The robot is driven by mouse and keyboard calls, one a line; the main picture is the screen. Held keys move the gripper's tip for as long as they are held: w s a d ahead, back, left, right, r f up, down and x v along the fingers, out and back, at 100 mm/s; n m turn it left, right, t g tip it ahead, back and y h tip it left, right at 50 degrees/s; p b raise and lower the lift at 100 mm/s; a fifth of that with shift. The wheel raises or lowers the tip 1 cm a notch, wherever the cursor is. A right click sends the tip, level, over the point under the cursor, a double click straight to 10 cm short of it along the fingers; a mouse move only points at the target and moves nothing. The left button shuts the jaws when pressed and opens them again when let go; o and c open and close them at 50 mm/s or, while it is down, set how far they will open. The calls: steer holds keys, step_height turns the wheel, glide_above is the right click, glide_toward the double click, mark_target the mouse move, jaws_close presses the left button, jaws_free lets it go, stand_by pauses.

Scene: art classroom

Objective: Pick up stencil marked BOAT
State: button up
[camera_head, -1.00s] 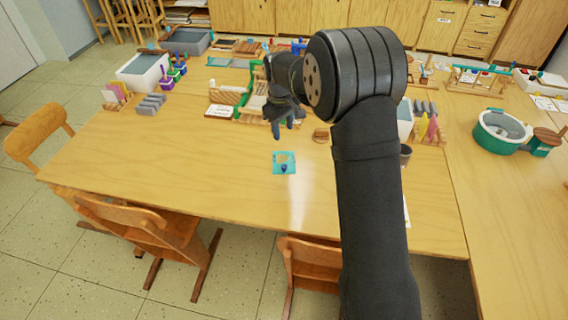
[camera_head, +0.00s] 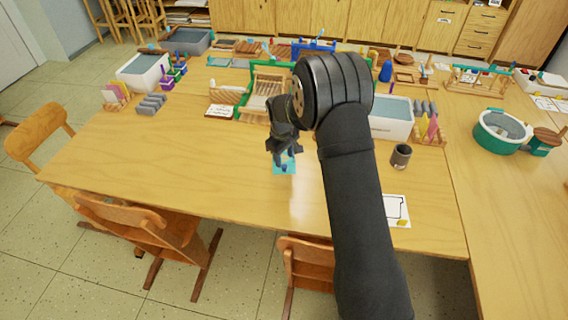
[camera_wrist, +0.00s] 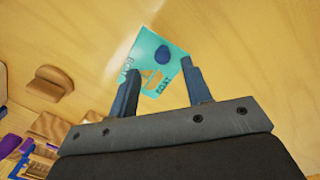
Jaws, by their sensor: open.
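The teal stencil (camera_head: 285,168) lies flat on the wooden table in the head view, partly hidden by my gripper (camera_head: 280,163). I cannot tell the exact gap to the sheet.
A dark cup (camera_head: 401,156) and a white sheet with a black outline (camera_head: 396,211) lie to the right of my arm. A wooden drying rack (camera_head: 267,92) and grey-white bins stand behind. The table's front left is clear, with chairs (camera_head: 150,235) at its edge.

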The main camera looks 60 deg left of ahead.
mark_target(284, 166)
step_height(284, 166, down, 4)
steer(key=shift+f, duration=0.15)
jaws_close()
stand_by(0.3)
